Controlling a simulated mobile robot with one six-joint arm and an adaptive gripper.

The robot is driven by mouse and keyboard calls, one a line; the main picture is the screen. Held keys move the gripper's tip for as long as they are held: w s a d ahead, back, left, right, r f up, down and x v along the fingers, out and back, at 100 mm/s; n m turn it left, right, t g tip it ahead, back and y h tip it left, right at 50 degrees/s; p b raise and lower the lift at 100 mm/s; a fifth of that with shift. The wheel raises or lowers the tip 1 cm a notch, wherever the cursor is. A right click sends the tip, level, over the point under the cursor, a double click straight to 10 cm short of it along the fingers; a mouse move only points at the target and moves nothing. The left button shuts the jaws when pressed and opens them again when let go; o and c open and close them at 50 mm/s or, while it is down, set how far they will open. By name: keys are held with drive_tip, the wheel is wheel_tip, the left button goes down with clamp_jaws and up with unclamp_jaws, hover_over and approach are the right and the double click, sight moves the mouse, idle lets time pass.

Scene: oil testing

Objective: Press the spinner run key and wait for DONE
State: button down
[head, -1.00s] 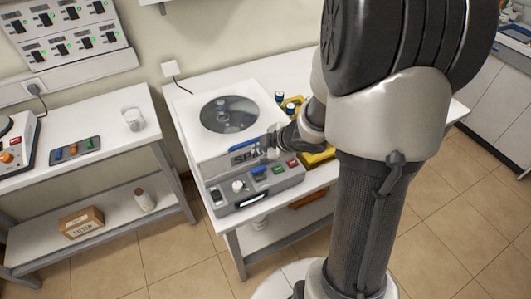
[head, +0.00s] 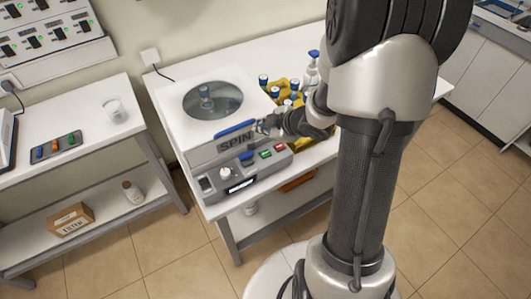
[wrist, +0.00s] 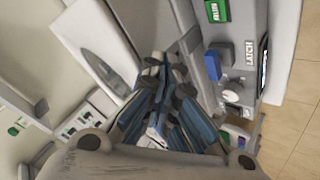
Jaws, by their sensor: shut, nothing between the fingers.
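The spinner (head: 178,135) is a white box with a round window (head: 212,101) in its lid and a blue bar on the lid's front edge. Its grey front panel holds a green RUN key (head: 265,154), a red key (head: 280,148), a blue latch key (head: 246,157), a pale knob (head: 226,173) and a lit display (head: 242,184), too small to read. My gripper (head: 262,126) is shut and empty, close to the lid's front edge above the panel. In the wrist view, its fingers (wrist: 165,62) point past the lid, with the green RUN key (wrist: 216,11) to the upper right.
Blue-capped bottles in a yellow holder (head: 279,91) and a pump bottle (head: 312,70) stand right of the spinner. A side bench (head: 85,95) at left holds a white cup (head: 113,110) and a button pad (head: 56,146). My arm hides the table's right part.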

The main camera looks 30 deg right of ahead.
sight(263, 155)
drive_tip(key=shift+f+b, duration=3.9)
drive_tip(key=shift+f, duration=0.35)
drive_tip(key=shift+f+b, duration=0.3)
drive_tip(key=shift+f, duration=0.15)
